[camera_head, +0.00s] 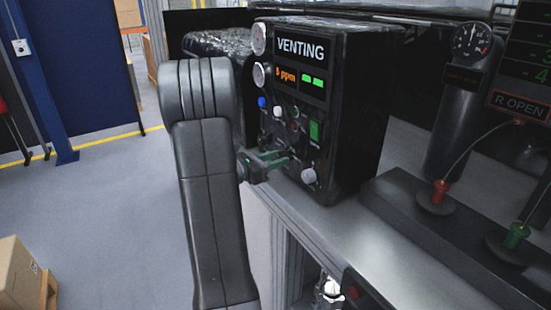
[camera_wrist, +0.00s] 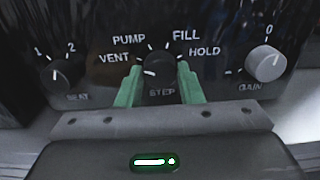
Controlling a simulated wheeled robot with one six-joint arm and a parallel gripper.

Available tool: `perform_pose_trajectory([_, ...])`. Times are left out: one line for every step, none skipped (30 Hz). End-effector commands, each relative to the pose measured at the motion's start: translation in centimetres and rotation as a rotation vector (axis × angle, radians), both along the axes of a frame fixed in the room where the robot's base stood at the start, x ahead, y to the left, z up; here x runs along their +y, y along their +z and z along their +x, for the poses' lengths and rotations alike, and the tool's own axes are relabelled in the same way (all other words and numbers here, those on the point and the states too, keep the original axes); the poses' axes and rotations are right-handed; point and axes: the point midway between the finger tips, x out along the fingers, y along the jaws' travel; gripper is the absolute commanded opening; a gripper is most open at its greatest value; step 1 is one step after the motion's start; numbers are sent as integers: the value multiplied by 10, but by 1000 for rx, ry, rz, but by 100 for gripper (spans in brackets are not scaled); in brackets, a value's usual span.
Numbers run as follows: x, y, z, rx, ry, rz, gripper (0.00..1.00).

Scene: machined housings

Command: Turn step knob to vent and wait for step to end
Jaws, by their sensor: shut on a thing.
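The step knob (camera_wrist: 160,87) is a dark round knob above the label STEP in the wrist view. Its white pointer line is turned to the left, toward the word VENT. My gripper (camera_wrist: 161,77) has green fingers, one on each side of the knob, and is shut on it. In the head view, my gripper (camera_head: 268,164) reaches the lower front of the black control box (camera_head: 362,110), and the step knob is hard to make out there. The display (camera_head: 300,49) reads VENTING, with an orange "8 ppm" and two green blocks below.
The seat knob (camera_wrist: 62,77) is left of the fingers, and the grey gain knob (camera_wrist: 265,62) is right. Two round gauges line the box's left edge. A red plug (camera_head: 438,192) and green plug (camera_head: 516,236) stand right of the box.

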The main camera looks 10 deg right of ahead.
Motion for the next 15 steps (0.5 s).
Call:
perform_pose_trajectory([0, -1, 0, 3, 0, 0, 11])
perform_pose_trajectory([0, -1, 0, 3, 0, 0, 11])
perform_pose_trajectory([0, -1, 0, 3, 0, 0, 11])
perform_pose_trajectory([0, -1, 0, 3, 0, 0, 11])
perform_pose_trajectory([0, -1, 0, 3, 0, 0, 11])
perform_pose_trajectory([0, -1, 0, 3, 0, 0, 11])
perform_pose_trajectory([0, -1, 0, 3, 0, 0, 11])
perform_pose_trajectory([0, -1, 0, 3, 0, 0, 11])
perform_pose_trajectory([0, -1, 0, 2, 0, 0, 11])
perform_pose_trajectory([0, -1, 0, 2, 0, 0, 39])
perform_pose_trajectory([0, -1, 0, 2, 0, 0, 45])
perform_pose_trajectory([0, -1, 0, 2, 0, 0, 53])
perform_pose_trajectory([0, -1, 0, 2, 0, 0, 55])
perform_pose_trajectory([0, -1, 0, 1, 0, 1, 55])
perform_pose_trajectory([0, -1, 0, 1, 0, 1, 55])
